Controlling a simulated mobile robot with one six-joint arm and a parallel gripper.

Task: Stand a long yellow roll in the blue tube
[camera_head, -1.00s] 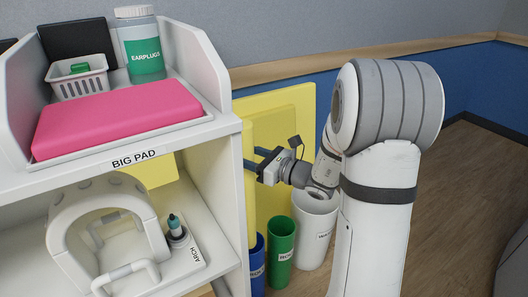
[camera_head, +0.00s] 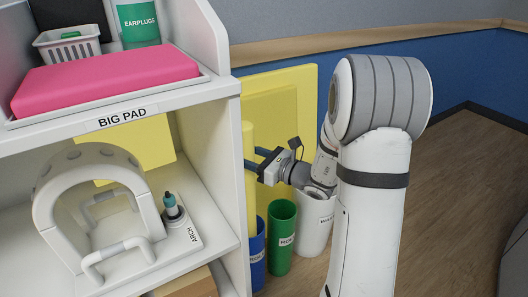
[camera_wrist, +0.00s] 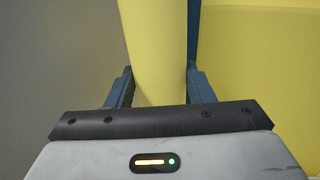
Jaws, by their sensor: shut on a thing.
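A long yellow roll (camera_head: 250,185) stands upright beside the shelf's right side in the head view. My gripper (camera_head: 258,162) is shut on the roll, reaching in from the right. In the wrist view the roll (camera_wrist: 155,50) runs between the two blue fingers. The blue tube (camera_head: 257,262) stands on the floor below, partly hidden by the shelf. The roll's lower end meets the tube's mouth in the picture; I cannot tell how far inside it is.
A green tube (camera_head: 281,240) and a white bin (camera_head: 314,225) stand right of the blue tube. Yellow panels (camera_head: 290,85) lean against the wall behind. The white shelf (camera_head: 215,175) is close on the left, with a pink pad (camera_head: 105,80) on top. Wooden floor (camera_head: 460,190) is free at right.

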